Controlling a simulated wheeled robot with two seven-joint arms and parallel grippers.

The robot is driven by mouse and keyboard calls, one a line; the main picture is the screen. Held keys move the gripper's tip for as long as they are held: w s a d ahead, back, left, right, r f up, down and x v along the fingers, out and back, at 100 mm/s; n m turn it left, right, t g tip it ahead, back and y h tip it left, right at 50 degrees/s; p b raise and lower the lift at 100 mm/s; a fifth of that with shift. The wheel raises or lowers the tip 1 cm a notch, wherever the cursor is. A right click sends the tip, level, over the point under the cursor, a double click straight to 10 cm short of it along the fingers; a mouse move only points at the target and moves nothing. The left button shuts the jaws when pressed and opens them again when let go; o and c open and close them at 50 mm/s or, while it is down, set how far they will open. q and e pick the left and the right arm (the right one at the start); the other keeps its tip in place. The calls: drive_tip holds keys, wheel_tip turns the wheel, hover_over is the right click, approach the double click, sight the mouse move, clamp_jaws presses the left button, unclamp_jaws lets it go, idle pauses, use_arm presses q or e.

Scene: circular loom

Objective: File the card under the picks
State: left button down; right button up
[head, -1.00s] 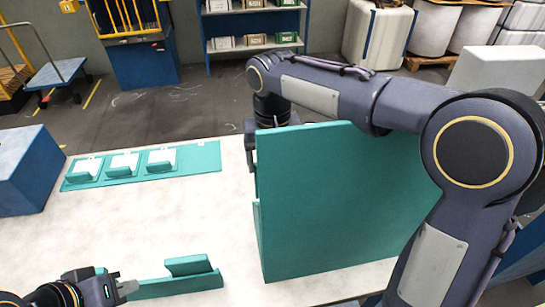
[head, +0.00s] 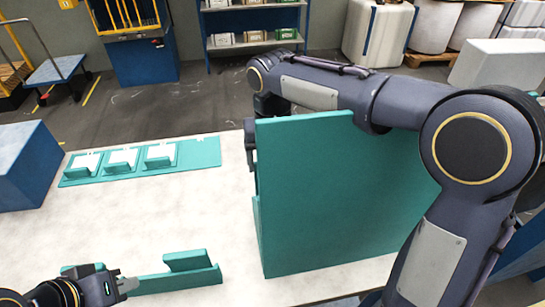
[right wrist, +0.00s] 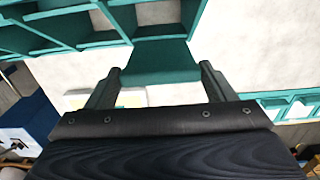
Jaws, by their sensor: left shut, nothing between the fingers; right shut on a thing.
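My right gripper shows in the right wrist view (right wrist: 163,73). Its fingers stand on either side of a flat teal piece, which I take to be the held card (right wrist: 160,62). The far end of this piece meets the teal compartment rack (right wrist: 75,25). In the head view the rack's tall plain side (head: 340,195) faces me and hides the right gripper, its load and the compartments. My left gripper (head: 128,285) is shut and empty at lower left, close to a low teal holder (head: 190,272). No label can be read.
A teal strip (head: 207,153) with several small pockets holding white cards lies at the back left of the pale table (head: 180,222). A blue box (head: 30,165) stands at the left edge. The middle of the table is clear.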

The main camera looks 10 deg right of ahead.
drive_tip(key=shift+f, duration=0.15)
drive_tip(key=shift+f+b, duration=1.45)
drive_tip(key=shift+f, duration=0.65)
drive_tip(key=o, duration=1.1)
wheel_tip(320, 180, up, 8)
drive_tip(key=shift+f, duration=0.1)
